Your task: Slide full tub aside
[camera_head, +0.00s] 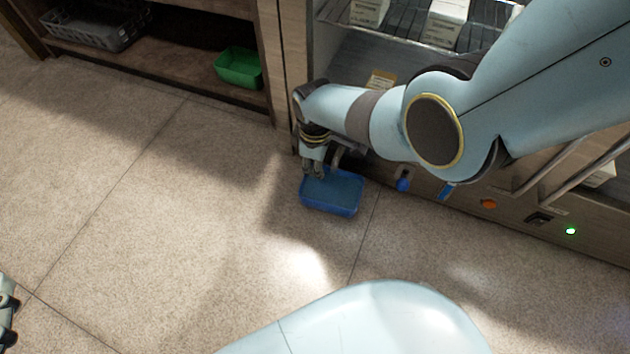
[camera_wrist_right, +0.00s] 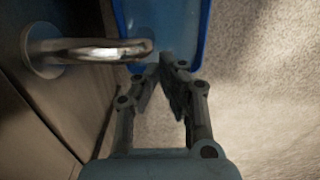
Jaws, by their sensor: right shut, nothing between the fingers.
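A blue tub (camera_head: 328,208) stands on the floor against the cabinet front. A bluish surface shows inside it, but I cannot tell how high any liquid reaches. The right wrist view shows the tub (camera_wrist_right: 204,30) at the top, partly cut off. My right gripper (camera_head: 313,171) is shut and empty at the tub's back left edge; the wrist view shows its fingertips (camera_wrist_right: 164,66) meeting close to the tub wall. I cannot tell if they touch it. Part of my left gripper (camera_head: 7,302) shows at the left edge, mostly out of frame.
A metal spout (camera_wrist_right: 95,50) juts from the cabinet beside my right fingers and reaches over the tub. A blue handle (camera_head: 403,184) and an orange knob (camera_head: 488,203) are on the cabinet. A green tub (camera_head: 238,69) sits on a low shelf. The floor (camera_head: 180,210) left and front is clear.

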